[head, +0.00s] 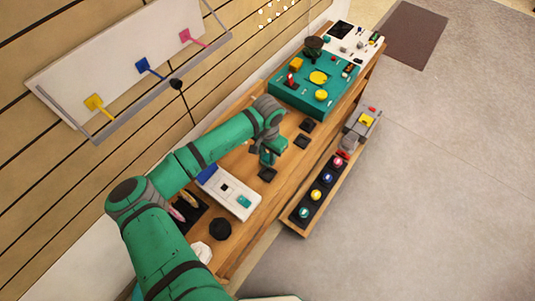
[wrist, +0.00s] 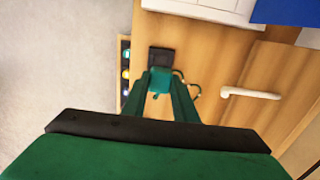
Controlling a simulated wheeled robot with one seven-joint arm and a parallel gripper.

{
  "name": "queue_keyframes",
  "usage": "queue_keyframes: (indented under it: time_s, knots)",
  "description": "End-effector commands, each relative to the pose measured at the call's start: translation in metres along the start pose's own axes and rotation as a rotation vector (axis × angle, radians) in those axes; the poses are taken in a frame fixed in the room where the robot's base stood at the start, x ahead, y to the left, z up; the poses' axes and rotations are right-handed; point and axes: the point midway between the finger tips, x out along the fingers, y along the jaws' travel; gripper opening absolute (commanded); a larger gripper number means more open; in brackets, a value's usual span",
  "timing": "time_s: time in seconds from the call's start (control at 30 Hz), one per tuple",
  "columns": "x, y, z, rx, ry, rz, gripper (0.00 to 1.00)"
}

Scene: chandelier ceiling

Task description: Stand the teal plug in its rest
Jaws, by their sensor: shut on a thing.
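My gripper (wrist: 160,86) is shut on the teal plug (wrist: 160,78), which sits between the fingertips in the wrist view. In the head view my gripper (head: 269,155) is low over the wooden bench, and the plug is hard to tell apart from the green fingers. A black square rest (wrist: 161,57) lies just beyond the plug in the wrist view, with its top face showing bare. This rest (head: 268,174) also shows just below my gripper in the head view. The plug's lower end and any contact with the rest cannot be made out.
Two more black square pieces (head: 302,142) (head: 308,125) lie along the bench. A white panel (head: 232,198) stands nearer, and a teal box (head: 297,95) farther off. A pale handle (wrist: 250,93) shows beside the fingers. A tray with several coloured knobs (head: 315,193) runs along the front.

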Motion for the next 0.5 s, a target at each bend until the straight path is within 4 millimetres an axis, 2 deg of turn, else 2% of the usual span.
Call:
queue_keyframes:
  time_s: [0.5]
  knots:
    - [0.035, -0.002, 0.001, -0.005, 0.000, 0.001, 0.04]
